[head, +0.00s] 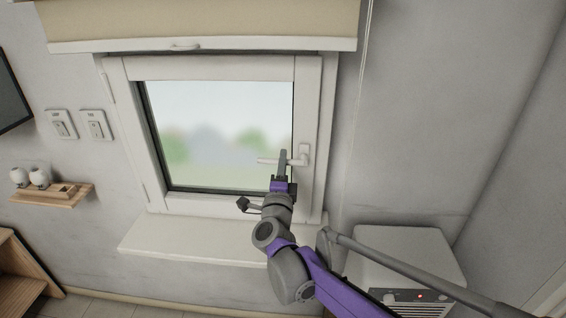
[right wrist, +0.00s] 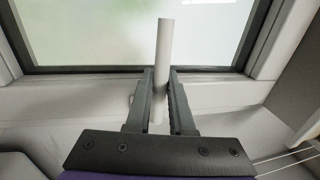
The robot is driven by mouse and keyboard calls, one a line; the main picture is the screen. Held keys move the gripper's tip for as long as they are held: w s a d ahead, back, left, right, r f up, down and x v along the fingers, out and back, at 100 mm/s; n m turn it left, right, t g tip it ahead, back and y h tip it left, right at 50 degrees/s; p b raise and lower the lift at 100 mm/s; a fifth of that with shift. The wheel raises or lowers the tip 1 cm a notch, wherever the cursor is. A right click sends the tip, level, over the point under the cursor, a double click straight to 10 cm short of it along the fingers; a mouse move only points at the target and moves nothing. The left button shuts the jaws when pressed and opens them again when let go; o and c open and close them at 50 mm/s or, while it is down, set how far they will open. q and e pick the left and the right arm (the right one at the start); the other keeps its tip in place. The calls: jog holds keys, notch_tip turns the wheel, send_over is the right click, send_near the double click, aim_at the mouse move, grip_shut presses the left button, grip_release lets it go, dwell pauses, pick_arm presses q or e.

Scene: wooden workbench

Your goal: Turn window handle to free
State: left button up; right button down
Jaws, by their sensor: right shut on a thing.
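The white window handle (head: 296,161) sits on the right side of the window frame (head: 308,110). Its lever lies about level, pointing left over the edge of the glass. My right gripper (head: 282,157) reaches up to the lever and is shut on it. In the right wrist view the pale lever (right wrist: 164,50) stands between the two grey fingers (right wrist: 160,90) and sticks out past their tips. The window sash looks shut in its frame. My left gripper is not in view.
A window sill (head: 190,238) runs below the window. A white appliance (head: 405,250) stands at the lower right, under my arm. A rolled blind (head: 200,22) hangs above. A small wooden shelf (head: 75,193) is on the left wall below two switches (head: 78,124).

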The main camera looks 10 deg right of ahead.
dwell(0.4)
jog(key=c, duration=0.8)
grip_release()
jog(key=shift+s, duration=0.15)
jog(key=b+v, duration=0.1)
jog(key=v, duration=0.9)
jog(key=shift+s+a, duration=0.15)
jog(key=shift+s, duration=0.15)
